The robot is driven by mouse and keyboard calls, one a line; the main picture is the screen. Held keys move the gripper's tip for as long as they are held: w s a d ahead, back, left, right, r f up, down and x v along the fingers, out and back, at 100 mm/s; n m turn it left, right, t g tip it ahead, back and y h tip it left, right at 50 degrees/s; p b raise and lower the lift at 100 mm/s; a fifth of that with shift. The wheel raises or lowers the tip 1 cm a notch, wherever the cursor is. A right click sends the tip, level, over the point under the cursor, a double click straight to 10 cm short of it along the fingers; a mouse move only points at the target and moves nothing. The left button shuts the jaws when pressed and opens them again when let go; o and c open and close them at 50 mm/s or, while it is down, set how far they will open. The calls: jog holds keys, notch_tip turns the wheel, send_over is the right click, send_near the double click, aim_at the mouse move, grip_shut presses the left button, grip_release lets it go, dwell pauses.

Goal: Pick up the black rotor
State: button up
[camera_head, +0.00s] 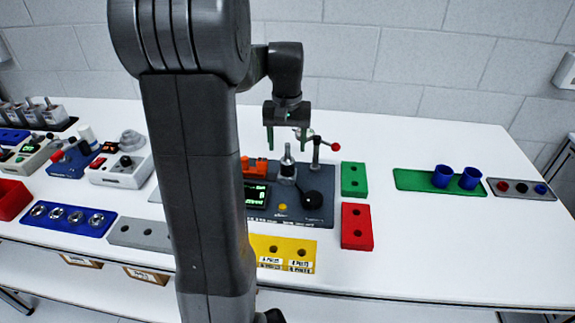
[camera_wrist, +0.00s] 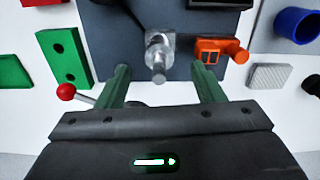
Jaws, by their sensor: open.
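No part is plainly marked as the black rotor. A small black round piece (camera_head: 521,187) sits between a red one and a blue one on a grey tray (camera_head: 549,196) at the far right. A larger black round knob (camera_head: 311,200) is on the dark device in the middle; I cannot tell which is the rotor. My gripper (camera_head: 287,138) is open and empty, pointing down above the device's silver shaft (camera_head: 287,163). In the wrist view, the shaft (camera_wrist: 157,58) shows between the fingers of the gripper (camera_wrist: 162,75), apart from them.
The dark device (camera_head: 328,178) carries a red-tipped lever (camera_head: 335,146) close to my gripper. Green (camera_head: 354,179), red (camera_head: 357,227) and yellow (camera_head: 285,254) blocks lie around it. A green tray (camera_head: 411,180) holds two blue cups. The white table is clear at front right.

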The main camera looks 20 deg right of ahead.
aim_at(288, 162)
notch_tip(288, 162, down, 5)
jog(key=shift+w+d+r, duration=0.1)
jog(key=shift+d+r, duration=0.05)
jog(key=shift+r, duration=0.05)
jog(key=shift+c, duration=0.2)
grip_shut()
